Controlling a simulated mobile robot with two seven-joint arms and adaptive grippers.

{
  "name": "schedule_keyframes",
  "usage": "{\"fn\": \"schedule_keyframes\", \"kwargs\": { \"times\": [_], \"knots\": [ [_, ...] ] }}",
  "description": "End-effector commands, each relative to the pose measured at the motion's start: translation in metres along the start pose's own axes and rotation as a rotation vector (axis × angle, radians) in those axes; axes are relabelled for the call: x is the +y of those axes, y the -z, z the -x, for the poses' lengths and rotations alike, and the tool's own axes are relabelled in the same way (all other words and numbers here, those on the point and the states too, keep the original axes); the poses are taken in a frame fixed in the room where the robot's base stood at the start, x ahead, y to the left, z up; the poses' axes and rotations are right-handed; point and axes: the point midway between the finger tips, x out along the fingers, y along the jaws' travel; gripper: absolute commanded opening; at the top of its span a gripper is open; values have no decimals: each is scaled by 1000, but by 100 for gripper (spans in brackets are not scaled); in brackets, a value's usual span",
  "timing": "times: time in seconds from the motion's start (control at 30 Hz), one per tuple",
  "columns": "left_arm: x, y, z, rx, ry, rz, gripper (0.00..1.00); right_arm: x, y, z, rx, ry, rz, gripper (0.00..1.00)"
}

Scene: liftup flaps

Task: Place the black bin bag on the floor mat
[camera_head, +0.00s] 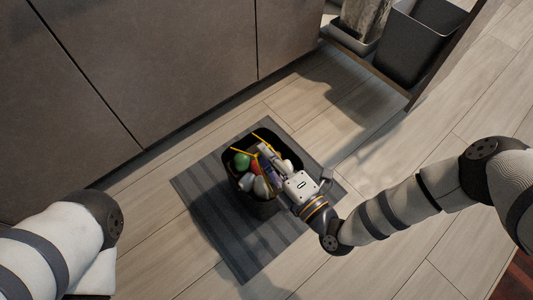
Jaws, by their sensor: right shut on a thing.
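The black bin bag (264,208) is over the middle of the grey striped floor mat (240,246). It appears upright and open at the top, with yellow ties and mixed rubbish inside, including green and red items. I cannot tell for sure whether its base touches the mat. My right gripper (272,170) reaches in from the right and is shut on the bag at its right rim; its fingertips are partly hidden among the rubbish and ties. My left arm shows at the lower left, but its gripper is out of view.
Grey cabinet fronts (160,55) run along the back left. At the upper right, an open pull-out cabinet unit holds a dark empty-looking bin (415,42) and another bin with a grey bag (365,18). Wooden floor around the mat is clear.

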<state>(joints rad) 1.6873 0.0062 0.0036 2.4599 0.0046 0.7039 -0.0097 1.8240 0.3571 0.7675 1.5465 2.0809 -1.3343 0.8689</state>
Motion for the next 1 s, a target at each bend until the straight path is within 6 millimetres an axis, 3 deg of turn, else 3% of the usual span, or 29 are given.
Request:
{"fn": "schedule_keyframes", "kwargs": {
  "times": [0.27, 0.3, 0.37, 0.7, 1.0],
  "knots": [
    [0, 1, -1, -2, 0, -1, 30, -1, 0, -1, -1, -5, -1, 0],
    [0, 0, 0, -1, 0, -1, 30, -1, 0, 0, -1, -1, 0, 16],
    [0, 0, 0, -1, 0, -1, 30, -1, 0, 0, -1, -1, 0, 27],
    [0, -2, 2, 2, 0, 0, 30, 3, 0, 2, -1, 0, 1, 27],
    [-2, -16, 13, 18, 1, 5, 30, 4, -1, 79, -3, 2, 0, 27]
  ]
}}
